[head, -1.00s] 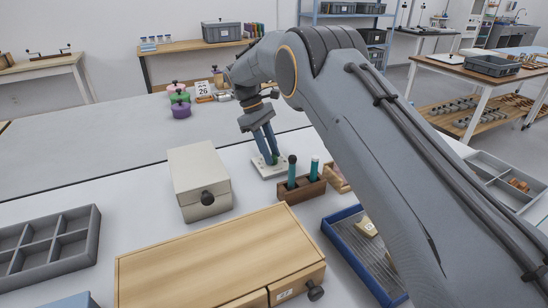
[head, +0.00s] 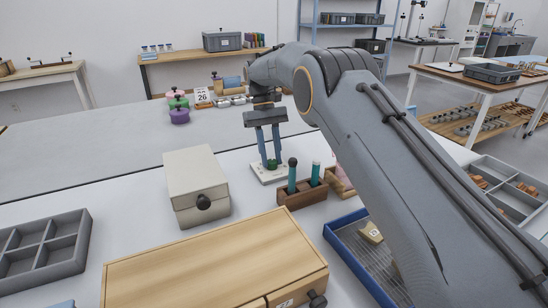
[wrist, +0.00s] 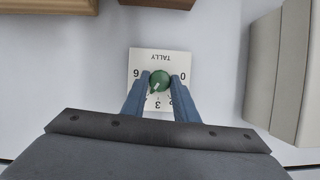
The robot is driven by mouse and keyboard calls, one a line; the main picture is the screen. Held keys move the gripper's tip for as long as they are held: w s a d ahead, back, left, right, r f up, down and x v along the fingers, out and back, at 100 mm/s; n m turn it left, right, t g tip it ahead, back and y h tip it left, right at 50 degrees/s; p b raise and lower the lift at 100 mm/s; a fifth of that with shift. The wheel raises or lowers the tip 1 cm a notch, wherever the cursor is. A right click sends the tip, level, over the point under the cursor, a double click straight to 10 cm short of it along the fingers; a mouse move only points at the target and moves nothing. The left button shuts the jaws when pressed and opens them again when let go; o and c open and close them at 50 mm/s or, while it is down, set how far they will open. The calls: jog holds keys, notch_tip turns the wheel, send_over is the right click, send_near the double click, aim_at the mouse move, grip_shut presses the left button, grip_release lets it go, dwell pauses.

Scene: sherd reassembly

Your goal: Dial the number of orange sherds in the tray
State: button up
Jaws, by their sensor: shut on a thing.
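A white plate marked TALLY (wrist: 158,57) carries a round green knob (wrist: 159,79) with a pale pointer mark. In the wrist view the plate's lettering is upside down, and the pointer slants toward the lower left, between the left digit and the 3. My gripper (wrist: 160,84) is shut on the knob, one blue finger on each side. In the head view my gripper (head: 271,160) stands over the plate (head: 266,177). A grey divided tray (head: 512,203) at right holds several orange-brown sherds (head: 527,188); my arm hides part of it.
A brown holder (head: 300,199) with teal-bodied tools stands right of the plate. A cream box (head: 197,180) stands left. A wooden drawer unit (head: 210,265) is in front. A blue tray (head: 345,254) with a tan sherd (head: 371,232) is partly behind my arm.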

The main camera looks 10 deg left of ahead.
jog(key=shift+w+r, duration=0.1)
jog(key=shift+w, duration=0.05)
jog(key=o, duration=1.1)
jog(key=shift+c, duration=0.2)
